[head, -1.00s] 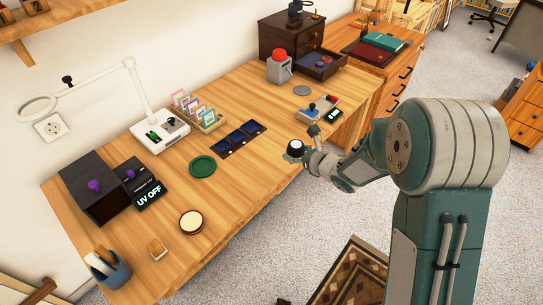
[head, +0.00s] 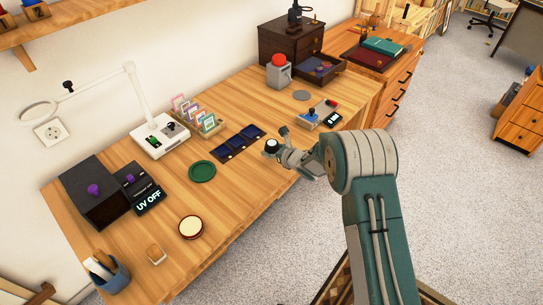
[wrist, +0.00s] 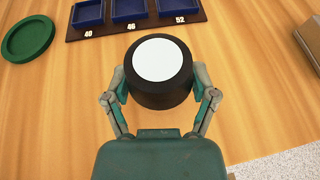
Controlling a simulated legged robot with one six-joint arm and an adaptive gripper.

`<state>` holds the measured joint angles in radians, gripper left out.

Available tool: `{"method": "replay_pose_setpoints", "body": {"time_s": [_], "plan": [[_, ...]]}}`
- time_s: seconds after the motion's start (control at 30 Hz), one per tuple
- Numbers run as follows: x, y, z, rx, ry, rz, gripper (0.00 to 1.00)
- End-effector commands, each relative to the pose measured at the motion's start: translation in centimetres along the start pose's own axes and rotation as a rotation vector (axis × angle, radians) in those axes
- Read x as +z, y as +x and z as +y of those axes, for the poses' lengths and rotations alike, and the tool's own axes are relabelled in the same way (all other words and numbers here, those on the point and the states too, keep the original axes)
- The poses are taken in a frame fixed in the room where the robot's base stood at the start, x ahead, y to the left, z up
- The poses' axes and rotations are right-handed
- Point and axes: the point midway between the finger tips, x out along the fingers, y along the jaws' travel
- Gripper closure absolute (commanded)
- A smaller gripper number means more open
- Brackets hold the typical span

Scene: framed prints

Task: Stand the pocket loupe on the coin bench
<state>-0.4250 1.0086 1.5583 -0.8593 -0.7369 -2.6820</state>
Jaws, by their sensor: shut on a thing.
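The pocket loupe (wrist: 160,75) is a short black cylinder with a white round top. My gripper (wrist: 160,83) is shut on its sides in the wrist view and holds it upright. In the head view the loupe (head: 271,146) is at the tip of my gripper (head: 277,150), over the front part of the coin bench (head: 225,200). The loupe's underside is hidden, so I cannot tell how far it is above the wood.
A dark tray with blue numbered wells (wrist: 128,12) lies just beyond the loupe, and a green round dish (wrist: 28,38) is at its left. Bare wood surrounds the loupe's near side.

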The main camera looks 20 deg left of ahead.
Motion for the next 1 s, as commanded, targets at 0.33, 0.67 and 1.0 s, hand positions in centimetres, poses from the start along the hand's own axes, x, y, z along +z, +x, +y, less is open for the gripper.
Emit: {"method": "replay_pose_setpoints", "body": {"time_s": [0.33,0.67,1.0], "plan": [[-3.0,1.7,0.0,0.000,0.000,-0.001,0.72],[-3.2,1.7,0.0,0.000,0.000,0.001,0.00],[-3.1,1.7,0.0,0.000,0.000,0.001,0.00]]}}
